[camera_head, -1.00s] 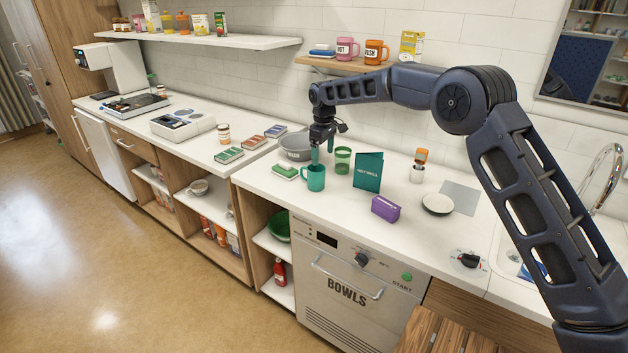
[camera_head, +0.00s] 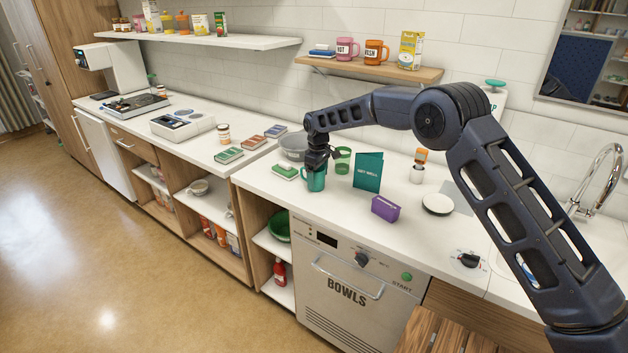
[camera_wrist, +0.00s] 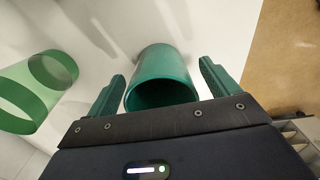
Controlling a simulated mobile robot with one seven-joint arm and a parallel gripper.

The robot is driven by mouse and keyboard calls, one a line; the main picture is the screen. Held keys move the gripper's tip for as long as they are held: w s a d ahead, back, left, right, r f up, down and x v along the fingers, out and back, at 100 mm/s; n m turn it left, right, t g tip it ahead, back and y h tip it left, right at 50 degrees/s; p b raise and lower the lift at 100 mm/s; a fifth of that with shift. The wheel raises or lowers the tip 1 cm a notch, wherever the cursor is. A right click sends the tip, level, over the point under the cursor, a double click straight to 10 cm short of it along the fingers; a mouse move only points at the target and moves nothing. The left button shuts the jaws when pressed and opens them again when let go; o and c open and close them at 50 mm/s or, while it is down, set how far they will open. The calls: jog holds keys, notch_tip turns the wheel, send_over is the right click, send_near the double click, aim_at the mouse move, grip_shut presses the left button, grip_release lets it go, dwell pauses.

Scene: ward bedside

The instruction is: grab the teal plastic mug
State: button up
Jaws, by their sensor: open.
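The teal plastic mug (camera_head: 316,182) stands upright on the white counter, near its front edge. My gripper (camera_head: 317,167) is right above and around it in the head view, hiding its upper part. In the wrist view the mug (camera_wrist: 161,82) lies between the two green fingers of my gripper (camera_wrist: 162,88), with its open rim toward the camera. The fingers are apart, one on each side, and a gap shows beside the right finger. The mug's handle cannot be made out in the wrist view.
A clear green cup (camera_head: 343,160) stands close by, also seen in the wrist view (camera_wrist: 28,92). A grey bowl (camera_head: 293,146) is behind, a green-and-white sponge-like item (camera_head: 285,172) to the left, a teal booklet (camera_head: 368,171) and purple box (camera_head: 385,207) to the right.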

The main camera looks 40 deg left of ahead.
notch_tip(320, 180, down, 2)
jog(key=shift+f, duration=0.15)
jog(key=shift+c, duration=0.2)
jog(key=c, duration=1)
jog(key=shift+c, duration=0.2)
